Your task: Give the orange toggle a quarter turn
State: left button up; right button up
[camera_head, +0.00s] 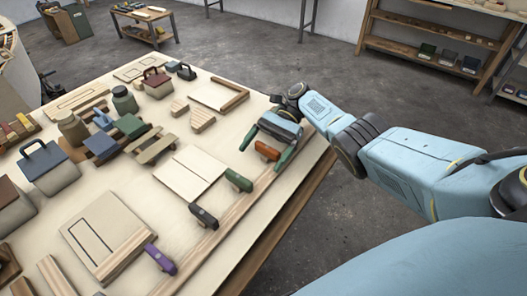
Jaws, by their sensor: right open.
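The orange toggle (267,150) sits on the wooden strip along the table's right edge, last in a row of toggles. My right gripper (260,159) is over it, with its two dark green fingers spread apart. In this view the toggle shows between the fingers, with a gap on each side. I cannot tell whether the fingers are level with it or above it. The gripper's body hides what lies just behind the toggle. My left gripper is not in view.
A green toggle (238,181), a black toggle (204,216) and a purple toggle (160,259) share the strip. A pale panel (190,173) lies beside them. Boxes, jars and wooden pieces crowd the table's left part. Open floor lies right of the table.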

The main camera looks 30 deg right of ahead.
notch_tip(320, 180, up, 10)
jog(key=p, duration=0.5)
jog(key=shift+f+p, duration=0.2)
jog(key=shift+p, duration=0.1)
jog(key=shift+s+f, duration=0.1)
